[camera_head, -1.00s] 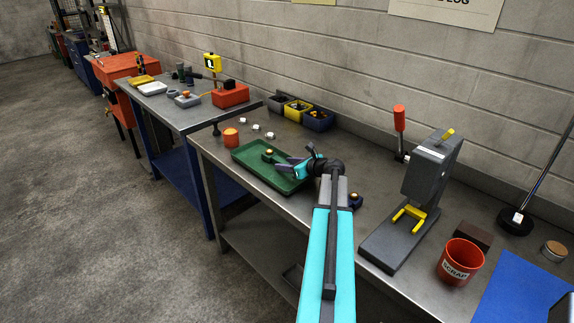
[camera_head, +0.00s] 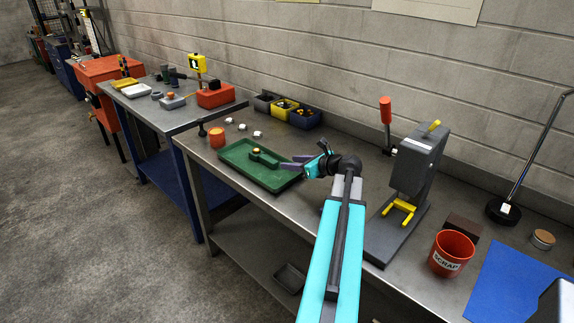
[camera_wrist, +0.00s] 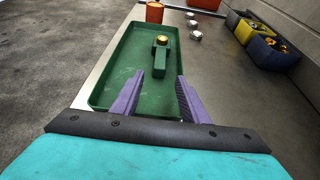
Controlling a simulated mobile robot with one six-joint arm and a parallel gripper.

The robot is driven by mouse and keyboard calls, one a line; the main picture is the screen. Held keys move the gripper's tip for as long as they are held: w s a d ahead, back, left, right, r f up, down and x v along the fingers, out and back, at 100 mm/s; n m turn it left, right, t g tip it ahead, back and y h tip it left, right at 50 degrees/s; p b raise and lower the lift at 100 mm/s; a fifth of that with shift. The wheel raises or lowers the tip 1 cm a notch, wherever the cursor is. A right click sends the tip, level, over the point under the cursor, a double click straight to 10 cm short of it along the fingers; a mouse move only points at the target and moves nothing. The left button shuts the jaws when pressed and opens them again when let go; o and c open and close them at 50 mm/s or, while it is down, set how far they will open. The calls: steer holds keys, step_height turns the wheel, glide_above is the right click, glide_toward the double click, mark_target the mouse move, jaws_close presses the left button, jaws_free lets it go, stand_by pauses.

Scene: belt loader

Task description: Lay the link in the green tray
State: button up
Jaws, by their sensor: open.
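The link is a dark green bar (camera_head: 267,159) with a brass-coloured round piece at its far end. It lies in the green tray (camera_head: 268,181), and the wrist view also shows the link (camera_wrist: 159,62) inside the tray (camera_wrist: 128,62), lengthwise along it. My gripper (camera_head: 286,163) is open, its purple fingers over the near right part of the tray. In the wrist view the gripper (camera_wrist: 159,78) has nothing between its fingers, and the link lies just beyond the fingertips, apart from them.
An orange cylinder (camera_head: 217,138) and several small white pieces (camera_head: 242,127) stand behind the tray. Parts bins (camera_head: 303,117) line the wall. A grey press (camera_head: 415,165), a red scrap cup (camera_head: 452,254) and a blue mat (camera_head: 515,285) are to the right.

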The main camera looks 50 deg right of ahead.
steer(key=shift+s+r, duration=0.15)
steer(key=shift+s, duration=0.3)
stand_by(0.5)
